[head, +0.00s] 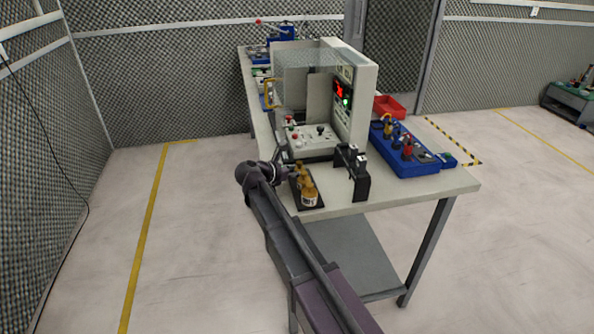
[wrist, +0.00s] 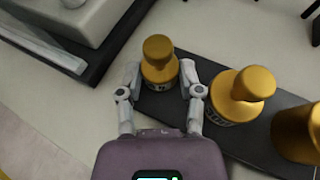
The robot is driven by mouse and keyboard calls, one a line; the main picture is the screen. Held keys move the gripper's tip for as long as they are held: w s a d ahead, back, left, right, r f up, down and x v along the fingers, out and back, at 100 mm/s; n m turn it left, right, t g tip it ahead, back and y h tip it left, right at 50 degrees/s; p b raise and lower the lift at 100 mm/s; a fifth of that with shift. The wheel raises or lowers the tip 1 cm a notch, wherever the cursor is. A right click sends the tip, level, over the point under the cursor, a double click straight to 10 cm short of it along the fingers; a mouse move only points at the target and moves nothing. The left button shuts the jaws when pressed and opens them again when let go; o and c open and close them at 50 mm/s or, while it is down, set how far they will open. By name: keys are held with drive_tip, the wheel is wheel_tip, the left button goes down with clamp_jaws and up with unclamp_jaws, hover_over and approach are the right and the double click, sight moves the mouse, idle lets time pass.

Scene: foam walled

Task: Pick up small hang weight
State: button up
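Several brass hang weights with knobbed tops stand in a row on a dark tray (wrist: 268,163). The smallest weight (wrist: 158,64) is at the tray's end, upright, in the wrist view. A middle weight (wrist: 240,95) and a larger one (wrist: 300,132) follow to the right. My gripper (wrist: 161,78) is open, with one finger on each side of the small weight. I cannot tell whether the fingers touch it. In the head view the weights (head: 308,190) are at the table's front left edge, and my arm partly hides the small one.
A grey test machine (head: 350,100) stands behind the weights on the table (head: 390,200). A black stand (head: 352,172) is just right of them. A blue tray (head: 405,160) with tools and a red bin (head: 388,106) lie farther right.

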sight(296, 170)
clamp_jaws()
drive_tip(key=shift+r, duration=0.15)
wheel_tip(296, 170, up, 10)
drive_tip(key=p, duration=1)
idle(0.4)
drive_tip(key=shift+w+r+p, duration=0.1)
drive_tip(key=shift+r+p, duration=1.7)
drive_tip(key=shift+p, duration=0.1)
